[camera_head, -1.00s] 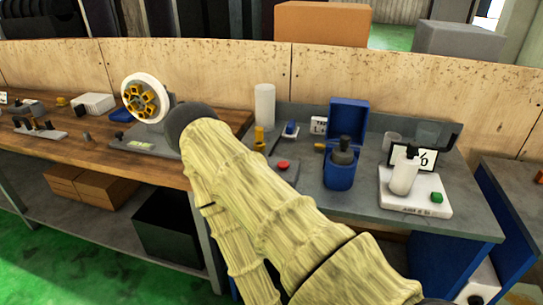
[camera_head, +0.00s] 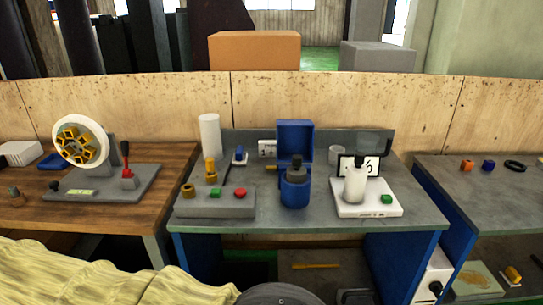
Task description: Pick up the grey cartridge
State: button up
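I cannot tell for certain which thing is the grey cartridge. A pale grey-white cylinder (camera_head: 209,136) stands upright at the back left of the grey workbench (camera_head: 415,212). A small brownish-grey piece (camera_head: 14,191) sits on the wooden bench at far left, too small to identify. My arm, in its yellow sleeve, crosses the bottom left of the view, with a dark rounded part of it at the bottom middle. My gripper is not visible, so its state and anything in it are hidden.
A control box (camera_head: 215,205) with buttons, a blue grinder-like device (camera_head: 295,188) and a white scale (camera_head: 367,208) bearing a white bottle (camera_head: 355,185) crowd the grey bench. A wheel fixture (camera_head: 80,140) stands on the wooden bench (camera_head: 170,162). A plywood wall (camera_head: 350,100) runs behind.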

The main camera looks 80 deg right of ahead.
aim_at(296, 174)
jog(key=i, duration=0.75)
jog(key=z, duration=1.9)
